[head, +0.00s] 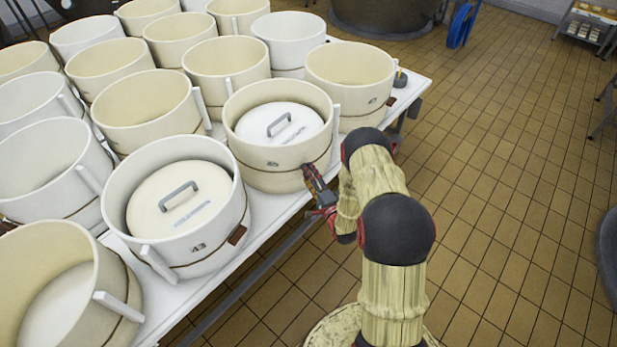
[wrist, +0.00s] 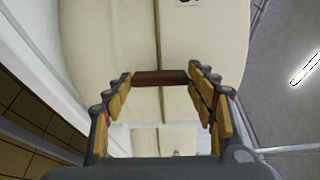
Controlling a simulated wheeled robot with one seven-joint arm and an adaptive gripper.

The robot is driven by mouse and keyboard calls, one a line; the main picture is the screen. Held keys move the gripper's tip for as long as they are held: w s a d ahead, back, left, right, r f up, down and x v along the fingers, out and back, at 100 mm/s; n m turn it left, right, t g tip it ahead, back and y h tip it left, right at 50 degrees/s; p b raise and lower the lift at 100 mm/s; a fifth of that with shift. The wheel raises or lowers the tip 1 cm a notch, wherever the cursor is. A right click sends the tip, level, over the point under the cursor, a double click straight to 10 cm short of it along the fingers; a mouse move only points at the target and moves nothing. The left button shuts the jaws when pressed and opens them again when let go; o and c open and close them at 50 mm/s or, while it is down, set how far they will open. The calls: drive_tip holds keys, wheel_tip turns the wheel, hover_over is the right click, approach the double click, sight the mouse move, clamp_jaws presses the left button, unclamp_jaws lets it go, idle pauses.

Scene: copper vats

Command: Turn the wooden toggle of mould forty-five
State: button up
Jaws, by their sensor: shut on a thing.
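Mould forty-five (head: 252,175) is a cream round mould at the table's right edge, with the number 45 on its wall and a lid with a grey handle (head: 279,124) inside. A cord runs around its lower wall. Its dark brown wooden toggle (wrist: 160,77) lies across this cord in the wrist view, spanning between my fingertips. My gripper (head: 309,170) reaches the mould's lower right wall and is shut on the toggle's two ends, as the wrist view (wrist: 159,84) also shows. The toggle is mostly hidden behind the fingers in the head view.
Mould 43 (head: 218,243), also lidded, stands nearer, with its own brown toggle (head: 237,235). Another mould (head: 350,67) stands just behind forty-five. Several more moulds crowd the white table (head: 266,230). The tiled floor (head: 500,170) to the right is largely clear.

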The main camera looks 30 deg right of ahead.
drive_tip(key=o, duration=1.2)
drive_tip(key=shift+c, duration=0.2)
drive_tip(key=s, duration=1.2)
drive_tip(key=shift+a, duration=0.2)
